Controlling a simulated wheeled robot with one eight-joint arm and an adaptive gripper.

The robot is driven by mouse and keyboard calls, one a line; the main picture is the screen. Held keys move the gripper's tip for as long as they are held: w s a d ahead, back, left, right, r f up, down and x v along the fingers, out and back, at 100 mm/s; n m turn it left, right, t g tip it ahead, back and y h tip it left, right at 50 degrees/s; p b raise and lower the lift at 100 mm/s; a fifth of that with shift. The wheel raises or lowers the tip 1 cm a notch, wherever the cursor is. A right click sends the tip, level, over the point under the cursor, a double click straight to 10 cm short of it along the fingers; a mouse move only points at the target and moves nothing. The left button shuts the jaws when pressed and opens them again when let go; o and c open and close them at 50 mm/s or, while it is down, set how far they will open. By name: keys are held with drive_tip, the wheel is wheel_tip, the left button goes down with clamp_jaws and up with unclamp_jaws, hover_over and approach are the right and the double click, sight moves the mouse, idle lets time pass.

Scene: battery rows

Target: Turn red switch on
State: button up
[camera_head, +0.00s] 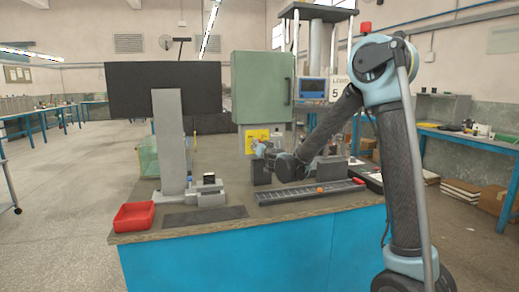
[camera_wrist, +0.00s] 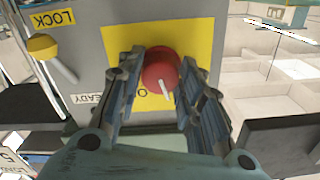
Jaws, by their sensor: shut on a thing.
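The red switch (camera_wrist: 159,70) is a round red knob with a white pointer mark, on a yellow plate on a grey panel. In the wrist view my gripper (camera_wrist: 160,72) has its two fingers on either side of the knob, shut on it. The white mark points down and slightly right in this view. In the head view my gripper (camera_head: 262,149) is at the yellow plate (camera_head: 250,136) below the green cabinet, and the knob is hidden there. Lettering beside the knob is partly covered by the fingers.
A yellow knob (camera_wrist: 42,47) sits left of the red switch, near a LOCK label (camera_wrist: 53,19). In the head view, a red tray (camera_head: 134,217), a monitor stand (camera_head: 169,140) and a long slotted rack (camera_head: 309,193) stand on the blue bench. The bench front is clear.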

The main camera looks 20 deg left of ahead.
drive_tip(key=m, duration=1.2)
drive_tip(key=shift+d+f, duration=0.1)
drive_tip(key=shift+d, duration=0.05)
idle(0.6)
drive_tip(key=o, duration=1.1)
drive_tip(key=shift+m, duration=0.3)
drive_tip(key=shift+c, duration=0.2)
drive_tip(key=shift+s, duration=0.1)
drive_tip(key=v, duration=1.1)
drive_tip(key=shift+s+d, duration=0.25)
drive_tip(key=shift+d, duration=0.05)
drive_tip(key=shift+f, duration=0.1)
